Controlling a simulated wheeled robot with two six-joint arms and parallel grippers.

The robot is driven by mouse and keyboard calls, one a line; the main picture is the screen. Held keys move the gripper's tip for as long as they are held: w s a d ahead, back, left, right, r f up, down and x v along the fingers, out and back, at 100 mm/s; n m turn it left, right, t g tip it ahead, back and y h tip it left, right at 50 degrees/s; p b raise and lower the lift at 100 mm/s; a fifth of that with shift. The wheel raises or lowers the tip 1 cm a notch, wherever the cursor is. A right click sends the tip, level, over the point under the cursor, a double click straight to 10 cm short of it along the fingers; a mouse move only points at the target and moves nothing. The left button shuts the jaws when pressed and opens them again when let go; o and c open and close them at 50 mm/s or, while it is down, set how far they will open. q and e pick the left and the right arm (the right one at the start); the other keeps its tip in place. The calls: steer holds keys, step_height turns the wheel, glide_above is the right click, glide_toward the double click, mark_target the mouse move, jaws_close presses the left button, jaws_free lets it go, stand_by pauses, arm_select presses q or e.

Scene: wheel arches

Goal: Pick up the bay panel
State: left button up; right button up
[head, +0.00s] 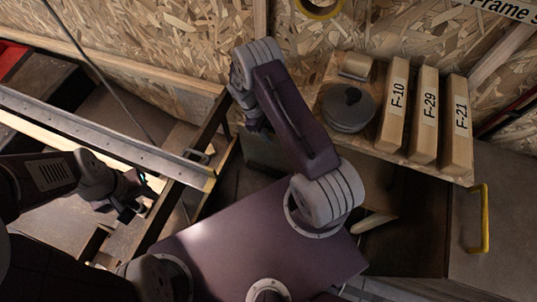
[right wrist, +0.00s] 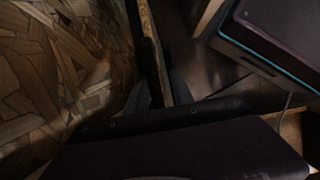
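A thin board with a tan, chip-textured edge (right wrist: 157,45) stands edge-on in the right wrist view. It may be the bay panel, but I cannot tell for sure. My right gripper (right wrist: 160,95) has its dark fingers on either side of this board's lower end. The view is too dark to tell whether they touch it. In the head view my right gripper (head: 252,118) points down beside the chipboard wall, mostly hidden by its own arm. My left gripper (head: 133,198) is at the left, near a dark frame; its fingers are too small and dark to read.
A shelf at the right holds labelled blocks F-10 (head: 394,105), F-29 (head: 425,115) and F-21 (head: 457,128), and a grey round object (head: 347,108). A metal rail (head: 100,137) crosses the left. A yellow handle (head: 484,218) is at far right. The chipboard wall (head: 150,40) is close behind.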

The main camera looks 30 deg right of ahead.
jaws_close()
stand_by(1.2)
